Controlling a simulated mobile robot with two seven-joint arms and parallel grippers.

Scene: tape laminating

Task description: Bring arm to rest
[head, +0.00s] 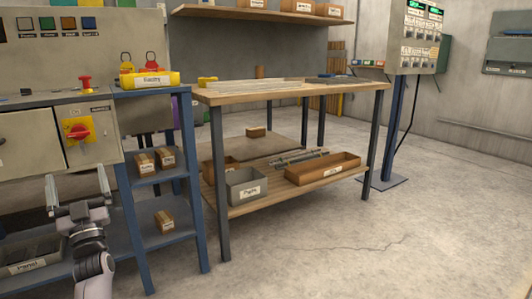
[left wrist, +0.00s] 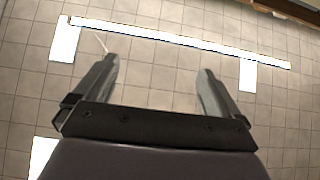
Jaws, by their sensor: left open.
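My left gripper (head: 77,186) stands at the lower left of the head view, fingers pointing up, in front of the grey cabinet and blue shelf unit. Its two fingers are spread wide with nothing between them. In the left wrist view, the same gripper (left wrist: 157,85) has its fingers apart and empty, with a tiled ceiling and bright light strips beyond. My right gripper is in neither view.
A wooden workbench (head: 290,93) stands in the middle, with a grey bin (head: 246,184) and a wooden tray (head: 322,170) on its lower shelf. A blue shelf unit (head: 160,182) holds small boxes. The concrete floor (head: 400,240) at right is clear.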

